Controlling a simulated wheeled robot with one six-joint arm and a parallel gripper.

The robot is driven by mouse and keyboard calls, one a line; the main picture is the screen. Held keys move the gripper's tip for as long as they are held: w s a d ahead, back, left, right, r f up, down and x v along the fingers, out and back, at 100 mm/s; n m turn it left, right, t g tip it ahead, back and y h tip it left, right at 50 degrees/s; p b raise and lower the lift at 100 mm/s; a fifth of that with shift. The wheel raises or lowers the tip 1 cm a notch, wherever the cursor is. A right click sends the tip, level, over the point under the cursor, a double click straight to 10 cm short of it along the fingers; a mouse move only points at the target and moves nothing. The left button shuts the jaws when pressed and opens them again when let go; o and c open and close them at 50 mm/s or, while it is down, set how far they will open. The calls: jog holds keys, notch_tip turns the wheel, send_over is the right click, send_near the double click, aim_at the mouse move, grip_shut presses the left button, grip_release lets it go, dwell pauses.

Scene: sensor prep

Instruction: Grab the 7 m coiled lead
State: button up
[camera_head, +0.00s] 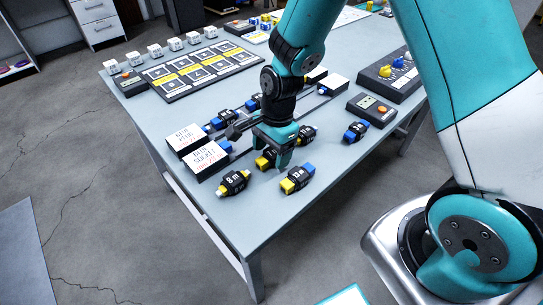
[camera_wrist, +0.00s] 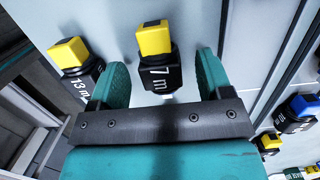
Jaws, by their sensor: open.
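The 7 m coiled lead is a black block with a yellow connector and a white "7 m" label. In the wrist view the 7 m lead (camera_wrist: 158,62) lies between the two teal fingers of my gripper (camera_wrist: 161,80), with a gap on each side. In the head view the 7 m lead (camera_head: 263,162) is partly hidden under my gripper (camera_head: 277,160), which is low over the table. My gripper is open and holds nothing.
The 13 m lead (camera_head: 297,179) lies close on the right and shows at left in the wrist view (camera_wrist: 82,75). The 8 m lead (camera_head: 234,183) lies to the left. Other leads and two labelled white-topped boxes (camera_head: 208,160) stand near. The table's front (camera_head: 255,220) is clear.

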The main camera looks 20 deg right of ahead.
jog(key=shift+a+f, duration=0.1)
jog(key=shift+f, duration=0.3)
jog(key=shift+c, duration=0.4)
jog(key=c, duration=1)
jog(key=shift+o, duration=0.2)
